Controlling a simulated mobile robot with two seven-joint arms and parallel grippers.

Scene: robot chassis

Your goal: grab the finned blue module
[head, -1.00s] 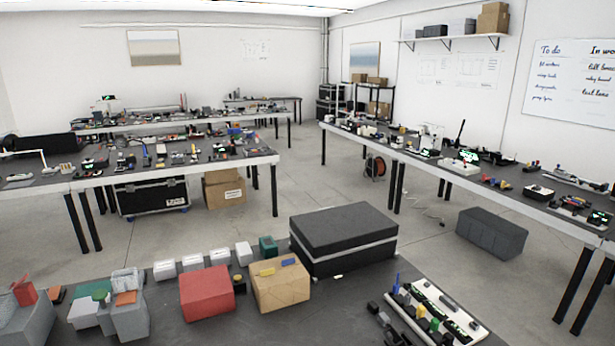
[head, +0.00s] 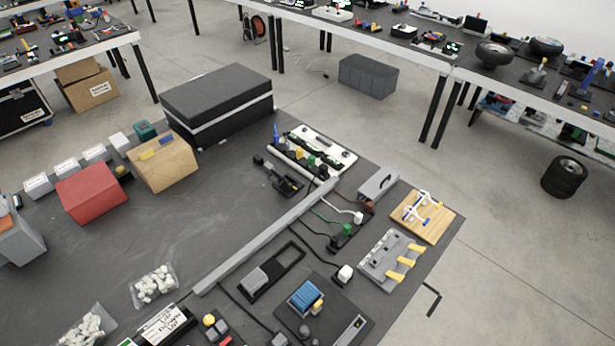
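The finned blue module (head: 305,296) sits on a dark base plate (head: 330,315) near the front of the dark table, right of centre in the head view. Its top shows parallel ridges. A small yellow part (head: 317,305) is at its right side, and a round grey part is just in front of it. Neither of my grippers shows in the head view.
A long grey rail (head: 265,236) runs diagonally behind the module. A black frame with a grey block (head: 255,279) lies to its left, and a grey fixture with yellow levers (head: 390,258) to its right. Bags of white pieces (head: 154,285) lie further left. Cables cross nearby.

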